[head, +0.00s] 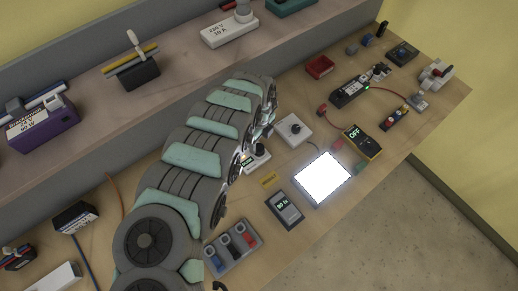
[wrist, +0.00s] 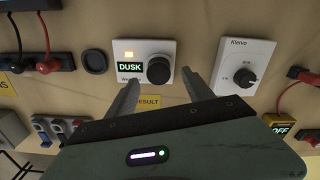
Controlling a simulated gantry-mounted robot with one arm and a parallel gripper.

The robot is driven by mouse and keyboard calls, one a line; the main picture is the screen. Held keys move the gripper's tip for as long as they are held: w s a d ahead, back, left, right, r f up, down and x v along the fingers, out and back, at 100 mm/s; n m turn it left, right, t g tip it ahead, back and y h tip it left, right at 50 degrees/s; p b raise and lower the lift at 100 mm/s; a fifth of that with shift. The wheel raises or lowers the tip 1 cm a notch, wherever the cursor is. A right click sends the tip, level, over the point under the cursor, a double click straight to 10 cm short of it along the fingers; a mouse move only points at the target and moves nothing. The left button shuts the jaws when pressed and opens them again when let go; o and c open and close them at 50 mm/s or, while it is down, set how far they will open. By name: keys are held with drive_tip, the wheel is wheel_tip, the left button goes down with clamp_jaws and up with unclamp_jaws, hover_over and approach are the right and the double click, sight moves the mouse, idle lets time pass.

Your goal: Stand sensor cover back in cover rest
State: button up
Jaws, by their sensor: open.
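A white box with a lit DUSK display (wrist: 130,67) shows in the wrist view. A round black cap (wrist: 159,70), which looks like the sensor cover, sits on its right side. Left of the box is a dark, round-cornered ring-like piece (wrist: 94,61), which looks like the cover rest and appears empty. My gripper (wrist: 163,84) is open, with its two fingertips on either side of the black cap in the picture; contact cannot be told. In the head view the box (head: 256,158) is partly covered by my arm, and the rest is not visible.
A white dial box (wrist: 245,67) stands right of the DUSK box. A yellow RESULT label (wrist: 149,102) lies below it. In the head view, a bright light panel (head: 322,178), a meter reading OFF (head: 362,142) and a dark handheld display (head: 285,208) are nearby.

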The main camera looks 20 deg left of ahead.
sight(259, 148)
drive_tip(key=f, duration=0.3)
drive_tip(key=shift+s+d+f+p, duration=0.1)
drive_tip(key=shift+s+d+p, duration=0.1)
drive_tip(key=shift+p, duration=0.1)
drive_tip(key=shift+a+f, duration=0.2)
drive_tip(key=shift+f, duration=0.55)
clamp_jaws()
